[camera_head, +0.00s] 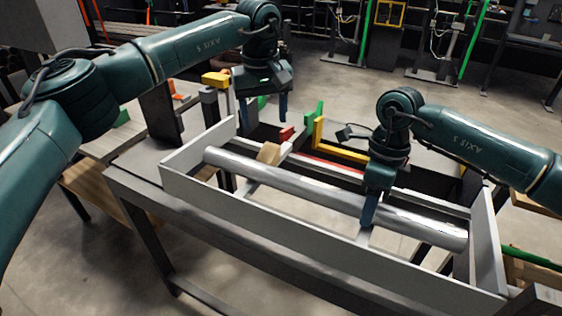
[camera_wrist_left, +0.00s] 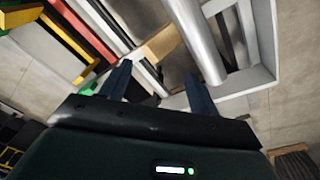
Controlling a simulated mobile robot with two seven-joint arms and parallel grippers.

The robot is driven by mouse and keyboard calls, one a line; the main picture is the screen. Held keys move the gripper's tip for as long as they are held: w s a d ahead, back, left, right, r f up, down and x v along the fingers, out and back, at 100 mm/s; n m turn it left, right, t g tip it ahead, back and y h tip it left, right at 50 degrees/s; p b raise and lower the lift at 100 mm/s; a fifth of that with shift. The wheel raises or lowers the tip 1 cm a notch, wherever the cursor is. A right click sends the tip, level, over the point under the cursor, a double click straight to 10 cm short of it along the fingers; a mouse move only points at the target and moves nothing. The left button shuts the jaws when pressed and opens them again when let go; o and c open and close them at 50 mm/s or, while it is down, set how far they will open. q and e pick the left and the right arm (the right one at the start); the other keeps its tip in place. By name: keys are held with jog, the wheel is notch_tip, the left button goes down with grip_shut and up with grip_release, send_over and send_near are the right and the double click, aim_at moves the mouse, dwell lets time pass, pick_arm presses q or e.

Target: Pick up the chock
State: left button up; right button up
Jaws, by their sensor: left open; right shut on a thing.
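A tan wooden block, which looks like the chock (camera_head: 268,153), sits against the far side of a long grey metal tube (camera_head: 300,190) near its left end. Part of the block is hidden by the tube. It also shows in the left wrist view (camera_wrist_left: 161,42), beside the tube (camera_wrist_left: 197,40). My left gripper (camera_head: 263,112) is open and empty, above and behind the block. In the left wrist view its two fingers (camera_wrist_left: 157,84) are spread, with the block beyond them. My right gripper (camera_head: 370,207) is shut on the tube, right of its middle.
A light grey open frame (camera_head: 200,190) surrounds the tube, its walls close to both ends. It rests on a dark metal table (camera_head: 130,190). Yellow (camera_head: 335,143), red and green parts stand behind the frame, near my left gripper.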

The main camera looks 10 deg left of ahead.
pick_arm(q)
jog(key=s+m+t, duration=0.1)
jog(key=m, duration=0.2)
jog(key=m+t+h, duration=0.1)
jog(key=m+t, duration=0.1)
jog(key=m, duration=0.3)
send_over(266, 154)
jog(key=s, duration=0.1)
notch_tip(266, 154, down, 6)
jog(key=shift+r, duration=0.2)
jog(key=shift+s+a+x, duration=0.15)
jog(key=shift+s+x, duration=0.05)
jog(key=shift+x, duration=1.1)
jog(key=shift+s+a+x, duration=0.1)
jog(key=shift+s+x, duration=0.1)
jog(key=shift+x, duration=1.15)
jog(key=c, duration=1.1)
